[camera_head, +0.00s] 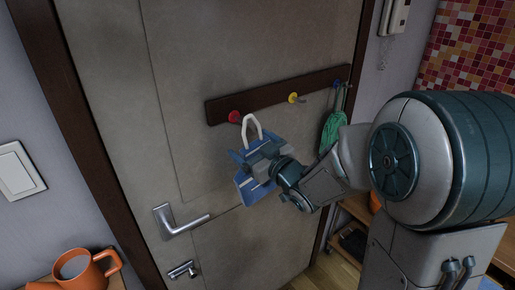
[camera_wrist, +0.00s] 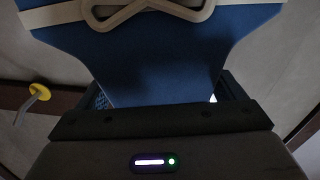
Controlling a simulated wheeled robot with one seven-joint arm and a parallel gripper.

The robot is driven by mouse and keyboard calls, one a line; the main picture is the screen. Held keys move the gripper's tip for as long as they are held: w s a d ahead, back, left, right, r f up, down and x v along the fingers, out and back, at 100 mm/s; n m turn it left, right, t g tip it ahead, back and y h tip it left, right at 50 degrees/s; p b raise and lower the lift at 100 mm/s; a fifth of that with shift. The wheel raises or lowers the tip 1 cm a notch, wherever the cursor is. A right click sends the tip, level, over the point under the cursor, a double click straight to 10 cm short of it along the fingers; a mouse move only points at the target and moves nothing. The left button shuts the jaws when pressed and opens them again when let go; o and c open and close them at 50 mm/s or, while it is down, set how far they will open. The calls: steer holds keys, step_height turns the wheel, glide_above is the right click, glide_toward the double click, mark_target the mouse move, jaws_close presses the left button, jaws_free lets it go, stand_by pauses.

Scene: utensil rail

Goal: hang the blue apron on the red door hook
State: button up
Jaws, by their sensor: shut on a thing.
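The blue apron (camera_head: 246,188) is held in my gripper (camera_head: 257,160) in front of the door, with its white neck loop (camera_head: 251,124) standing up above it. The red hook (camera_head: 234,116) is at the left end of the dark rail on the door. In the head view the loop's top appears close to the right of the red hook; I cannot tell if they touch. In the wrist view the apron (camera_wrist: 150,60) fills the upper middle, with the pale loop (camera_wrist: 150,10) at the top edge. My gripper (camera_wrist: 160,100) is shut on the apron. The red hook is not visible there.
The dark rail (camera_head: 270,101) also carries a yellow hook (camera_head: 293,98) and a blue hook (camera_head: 336,83). A green item (camera_head: 332,130) hangs at the right end. A door handle (camera_head: 180,221) juts out below left. An orange mug (camera_head: 87,270) stands at bottom left.

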mark_target(238, 139)
steer(key=shift+w+a+f+b, duration=0.4)
steer(key=shift+w+a+b, duration=0.15)
steer(key=shift+w, duration=0.25)
steer(key=shift+w+a+f+b, duration=0.35)
steer(key=shift+w+a+b, duration=0.2)
steer(key=shift+w, duration=0.25)
